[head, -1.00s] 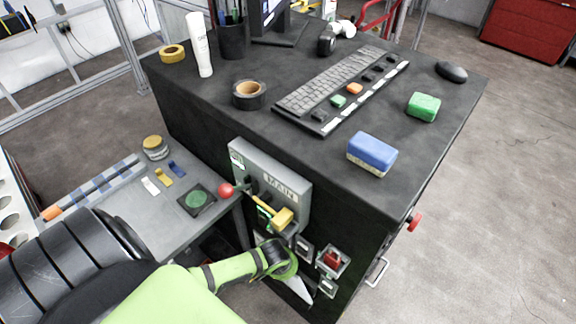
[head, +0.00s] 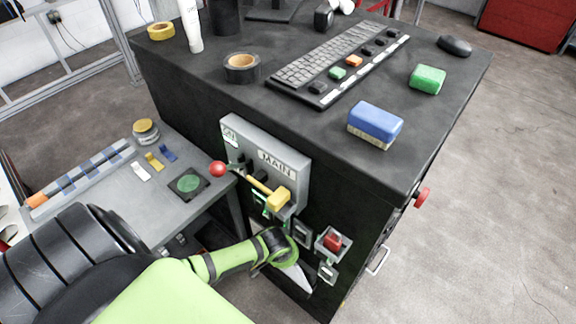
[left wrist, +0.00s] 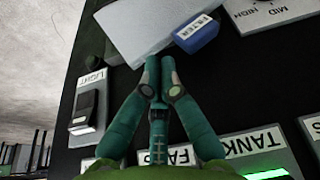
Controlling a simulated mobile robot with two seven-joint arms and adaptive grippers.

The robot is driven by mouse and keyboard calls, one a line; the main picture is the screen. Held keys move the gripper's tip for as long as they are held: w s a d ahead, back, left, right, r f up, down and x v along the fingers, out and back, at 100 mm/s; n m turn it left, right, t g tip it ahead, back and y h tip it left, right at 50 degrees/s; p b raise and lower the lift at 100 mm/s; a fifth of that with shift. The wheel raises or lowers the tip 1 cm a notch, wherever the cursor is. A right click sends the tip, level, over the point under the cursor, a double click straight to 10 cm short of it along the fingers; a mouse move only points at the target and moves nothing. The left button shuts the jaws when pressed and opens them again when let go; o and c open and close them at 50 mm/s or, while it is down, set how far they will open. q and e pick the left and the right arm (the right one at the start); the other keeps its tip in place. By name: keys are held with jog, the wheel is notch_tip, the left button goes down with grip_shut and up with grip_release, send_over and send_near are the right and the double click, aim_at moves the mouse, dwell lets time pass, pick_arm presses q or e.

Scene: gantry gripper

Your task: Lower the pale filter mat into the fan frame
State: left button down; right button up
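The pale filter mat (left wrist: 145,28) fills the top of the left wrist view, tilted, with a blue tab (left wrist: 197,35) marked FILTER at its edge. In the head view the mat (head: 298,280) shows as a thin white sheet below my left gripper (head: 283,258), by the cabinet's front face. In the left wrist view my left gripper (left wrist: 160,62) has its fingers almost together at the mat's edge, beside the tab. It appears shut on the mat, though the contact is partly hidden. I cannot make out the fan frame. My right gripper is not in view.
The black cabinet (head: 440,130) carries a MAIN switch box (head: 277,160) with a yellow-handled lever, and a red switch (head: 333,241). A LIGHT switch (left wrist: 87,105) and a TANK label (left wrist: 255,143) lie close around the gripper. A grey side table (head: 130,225) stands at the left.

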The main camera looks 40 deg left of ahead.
pick_arm(q)
jog(key=shift+f+b, duration=0.45)
jog(key=shift+f, duration=0.35)
jog(key=shift+s+f, duration=0.15)
jog(key=shift+s, duration=0.05)
jog(key=w+p+v, duration=0.1)
jog(key=p+v, duration=0.2)
jog(key=v, duration=1.1)
jog(key=shift+r+p, duration=0.35)
jog(key=shift+r, duration=0.1)
